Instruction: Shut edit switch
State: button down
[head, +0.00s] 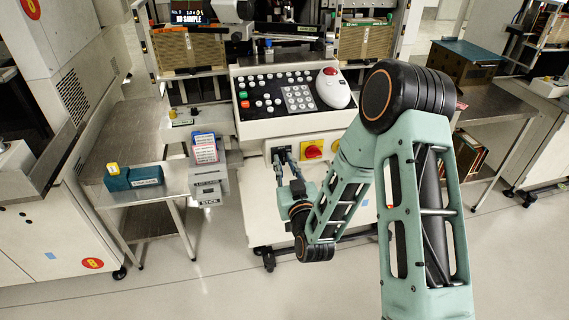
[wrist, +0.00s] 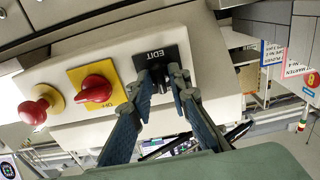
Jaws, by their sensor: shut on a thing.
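The edit switch (wrist: 163,52) is a black plate marked EDIT on the pale front panel of the machine. It shows in the wrist view at upper middle. My gripper (wrist: 160,77) is at the plate, its two dark fingers on either side of the small switch knob and shut on it.
Beside the switch is a red rotary knob (wrist: 96,89) on a yellow plate, then a red mushroom button (wrist: 36,107). A side table (head: 150,190) stands at left. Open floor lies in front.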

jog(key=c, duration=2.1)
grip_release()
jog(key=v, duration=0.7)
jog(key=shift+s+d, duration=0.1)
jog(key=shift+s, duration=0.2)
jog(key=shift+w, duration=0.1)
